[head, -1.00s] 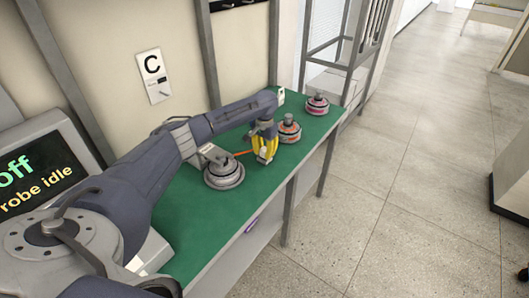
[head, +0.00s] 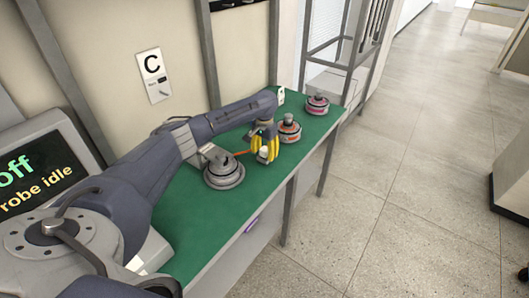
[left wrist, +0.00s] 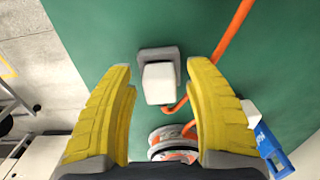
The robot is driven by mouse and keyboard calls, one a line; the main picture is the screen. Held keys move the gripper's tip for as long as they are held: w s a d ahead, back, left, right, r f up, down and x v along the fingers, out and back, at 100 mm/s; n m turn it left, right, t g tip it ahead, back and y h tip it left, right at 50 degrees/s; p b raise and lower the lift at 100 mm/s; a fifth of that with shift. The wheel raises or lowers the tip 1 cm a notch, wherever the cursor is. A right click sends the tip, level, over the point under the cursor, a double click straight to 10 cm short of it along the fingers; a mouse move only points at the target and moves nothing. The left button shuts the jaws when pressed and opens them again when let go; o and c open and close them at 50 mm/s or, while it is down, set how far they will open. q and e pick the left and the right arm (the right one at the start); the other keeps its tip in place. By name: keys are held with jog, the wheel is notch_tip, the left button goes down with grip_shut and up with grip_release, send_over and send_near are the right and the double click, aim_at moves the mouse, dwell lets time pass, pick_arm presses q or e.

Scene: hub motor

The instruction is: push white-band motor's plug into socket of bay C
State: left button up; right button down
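The motor with a pale grey-white band (head: 224,172) sits on the green bench. An orange cable (head: 240,153) runs from it toward my left gripper (head: 265,148). In the left wrist view the left gripper (left wrist: 163,95) is open, with its yellow fingers wide apart. A white plug (left wrist: 158,83) with a grey end lies between and beyond them, apart from both. An orange cable (left wrist: 222,45) passes beside the plug. The bay C panel (head: 154,75) is on the wall, with a small dark fitting below the letter; its socket detail is too small to tell. My right gripper is not in view.
An orange-band motor (head: 289,131) stands just beyond the gripper, and a pink-band motor (head: 317,104) farther back. A blue item (left wrist: 270,145) shows at right in the wrist view. A screen (head: 38,170) is at left. The bench front is mostly clear.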

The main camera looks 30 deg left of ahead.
aim_at(265, 149)
pick_arm(q)
notch_tip(265, 149, up, 12)
dwell(0.8)
